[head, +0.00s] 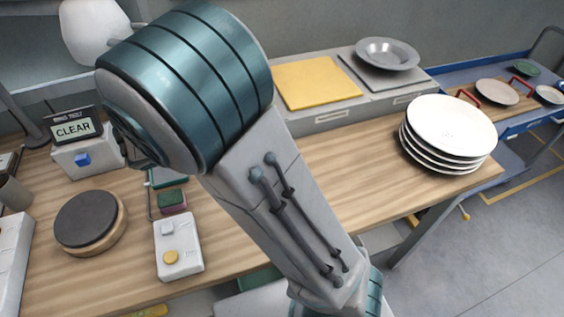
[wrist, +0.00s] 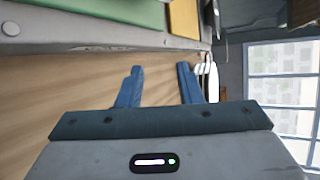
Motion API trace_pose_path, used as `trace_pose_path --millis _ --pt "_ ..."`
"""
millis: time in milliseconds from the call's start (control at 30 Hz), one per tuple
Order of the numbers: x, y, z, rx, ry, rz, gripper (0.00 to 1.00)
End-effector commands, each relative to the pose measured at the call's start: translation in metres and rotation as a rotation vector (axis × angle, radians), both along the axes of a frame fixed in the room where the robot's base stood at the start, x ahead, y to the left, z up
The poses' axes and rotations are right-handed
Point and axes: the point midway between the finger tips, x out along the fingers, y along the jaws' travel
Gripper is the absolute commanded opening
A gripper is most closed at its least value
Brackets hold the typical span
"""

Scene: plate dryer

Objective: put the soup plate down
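A grey, wide-rimmed deep plate (head: 387,53), which looks like the soup plate, rests upright on a dark grey pad of the long grey unit at the back right in the head view. A stack of several white plates (head: 448,130) stands on the table's right end; its edges also show in the wrist view (wrist: 212,82). In the wrist view my gripper (wrist: 160,72) has its two blue fingers apart, with only wooden tabletop visible between them. In the head view my arm hides the gripper.
The grey unit (head: 325,118) has a yellow pad (head: 315,82); a green pad (wrist: 95,12) shows in the wrist view. A sign reading CLEAR (head: 73,129), a button box (head: 178,245) and a round dark pad (head: 86,218) are left. A blue cart (head: 515,122) holds small plates.

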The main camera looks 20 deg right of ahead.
Motion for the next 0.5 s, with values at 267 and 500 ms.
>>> trace_pose_path --millis 267,500 --pt "-0.072 -0.075 -0.002 0.617 -0.494 -0.748 0.33" --pt "-0.13 -0.093 0.005 0.954 -0.976 -1.484 0.33"
